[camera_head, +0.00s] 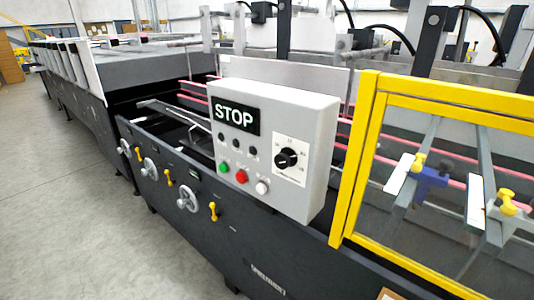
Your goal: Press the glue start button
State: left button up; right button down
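A light grey control box (315,118) is mounted on the side of the folder gluer. On its front is a black display (235,113) reading "STOP". Below the display is a row of small dark knobs or buttons (237,143). Under them sit a green button (223,167), a red button (241,176) and a white button (262,187). A black rotary knob (286,159) on a white dial plate is at the right of the face. The labels are too small to read, so I cannot tell which button is the glue start button. Neither gripper is in view.
The dark machine frame (205,245) runs from the far left to the lower right, with handwheels (187,199) and yellow levers (213,211) sticking out below the box. A yellow-framed clear guard (362,150) stands at the right. Grey floor (65,200) on the left is clear.

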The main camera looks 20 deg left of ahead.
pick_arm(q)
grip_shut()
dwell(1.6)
